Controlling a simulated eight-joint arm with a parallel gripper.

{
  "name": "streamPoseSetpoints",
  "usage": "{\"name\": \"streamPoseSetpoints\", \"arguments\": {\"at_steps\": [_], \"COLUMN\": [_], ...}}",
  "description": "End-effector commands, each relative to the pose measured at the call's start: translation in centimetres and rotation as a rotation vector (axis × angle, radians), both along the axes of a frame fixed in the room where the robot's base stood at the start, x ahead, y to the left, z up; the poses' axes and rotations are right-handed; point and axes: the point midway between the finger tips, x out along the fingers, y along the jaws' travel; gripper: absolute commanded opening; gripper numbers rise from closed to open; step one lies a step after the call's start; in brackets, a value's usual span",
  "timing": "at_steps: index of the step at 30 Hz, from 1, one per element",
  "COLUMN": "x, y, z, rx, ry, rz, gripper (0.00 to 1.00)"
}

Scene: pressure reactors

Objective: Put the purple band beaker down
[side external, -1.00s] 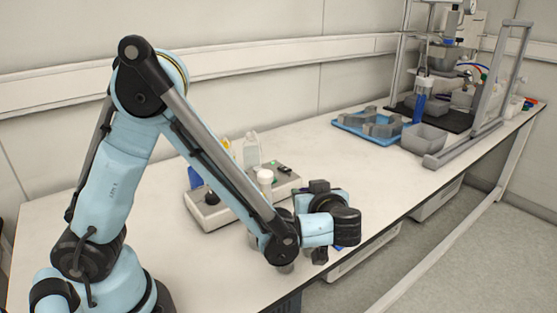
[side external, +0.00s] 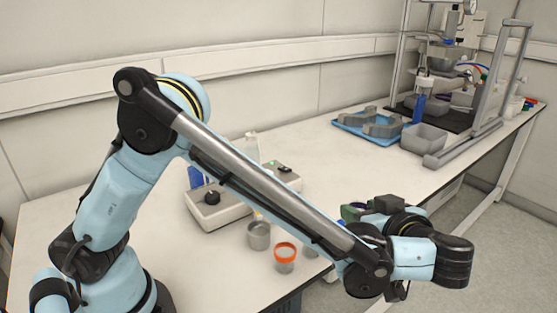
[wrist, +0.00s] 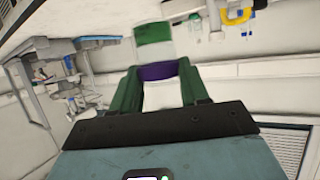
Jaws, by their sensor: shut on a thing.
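The purple band beaker (wrist: 158,72) is between the green fingers of my gripper (wrist: 160,86) in the wrist view, and they are shut on it. Its purple band and pale wall show. A green piece lies above it in that view. In the side external view my gripper (side external: 354,212) is at the front right, raised and mostly hidden behind my wrist. The beaker cannot be made out clearly there, nor can its height above the bench.
An orange band beaker (side external: 285,259) and a grey beaker (side external: 259,237) stand on the bench (side external: 330,165), with another partly hidden by my arm. A stirrer plate (side external: 222,212) and bottle (side external: 252,146) are behind.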

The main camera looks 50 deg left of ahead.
Motion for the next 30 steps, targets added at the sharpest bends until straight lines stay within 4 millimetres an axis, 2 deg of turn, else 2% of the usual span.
{"name": "streamPoseSetpoints", "arguments": {"at_steps": [15,22,30], "x": [6.0,6.9,6.8], "y": [7.8,8.8,8.7], "z": [-5.9,-7.0,-10.3], "rx": [0.001,0.001,0.001], "ry": [-0.001,-0.001,-0.001], "rz": [0.004,0.001,0.001], "gripper": [0.14,0.14,0.14]}}
